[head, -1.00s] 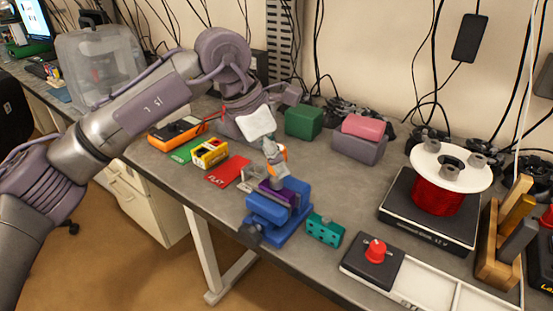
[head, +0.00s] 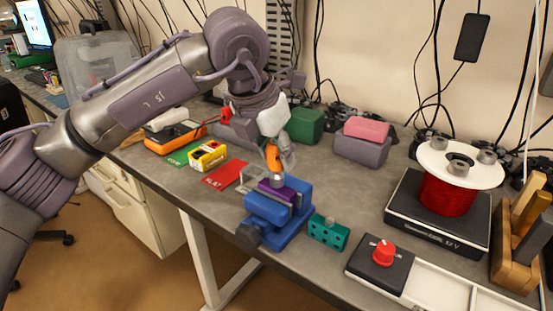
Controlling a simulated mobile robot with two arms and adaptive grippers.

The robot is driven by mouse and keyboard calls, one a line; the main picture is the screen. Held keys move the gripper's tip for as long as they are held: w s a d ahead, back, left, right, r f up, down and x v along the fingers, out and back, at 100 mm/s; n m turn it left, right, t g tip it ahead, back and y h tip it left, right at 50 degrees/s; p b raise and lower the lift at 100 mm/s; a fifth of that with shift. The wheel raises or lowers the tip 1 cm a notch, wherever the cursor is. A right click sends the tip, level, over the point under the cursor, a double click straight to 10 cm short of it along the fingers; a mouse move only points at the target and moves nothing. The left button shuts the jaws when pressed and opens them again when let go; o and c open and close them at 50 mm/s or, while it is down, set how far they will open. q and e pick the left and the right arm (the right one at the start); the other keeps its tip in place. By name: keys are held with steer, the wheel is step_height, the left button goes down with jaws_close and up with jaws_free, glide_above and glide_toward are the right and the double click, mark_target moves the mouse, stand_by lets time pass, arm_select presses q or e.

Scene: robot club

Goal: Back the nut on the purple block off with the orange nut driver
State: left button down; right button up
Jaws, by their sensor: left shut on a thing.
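The purple block (head: 290,187) is clamped in the jaws of a blue vise (head: 264,211) near the front edge of the bench. My left gripper (head: 280,158) is above the vise, shut on the orange nut driver (head: 271,156). The driver points down, with its lower end just above or at a grey piece on top of the block. I cannot tell whether that piece is the nut or the driver's socket, nor whether they touch. The gripper hides part of the driver. My right gripper is not in view.
A teal block with holes (head: 327,232) stands right of the vise. Red (head: 226,173) and green cards, a yellow box (head: 208,156) and an orange meter (head: 174,137) lie left. A red-knobbed box (head: 381,266) and a red spool (head: 443,194) stand right.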

arm_select(q)
steer(key=shift+n, duration=0.3)
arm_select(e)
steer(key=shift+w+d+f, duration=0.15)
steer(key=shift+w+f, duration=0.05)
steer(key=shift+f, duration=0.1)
arm_select(q)
steer(key=shift+n+y+b, duration=0.3)
steer(key=shift+n, duration=0.2)
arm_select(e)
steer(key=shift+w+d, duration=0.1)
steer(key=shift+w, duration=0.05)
arm_select(q)
steer(key=shift+n+t, duration=0.3)
steer(key=shift+n, duration=0.1)
steer(key=shift+n+y+b, duration=0.3)
steer(key=shift+n+b, duration=0.3)
steer(key=shift+n, duration=0.1)
steer(key=c, duration=0.7)
jaws_free()
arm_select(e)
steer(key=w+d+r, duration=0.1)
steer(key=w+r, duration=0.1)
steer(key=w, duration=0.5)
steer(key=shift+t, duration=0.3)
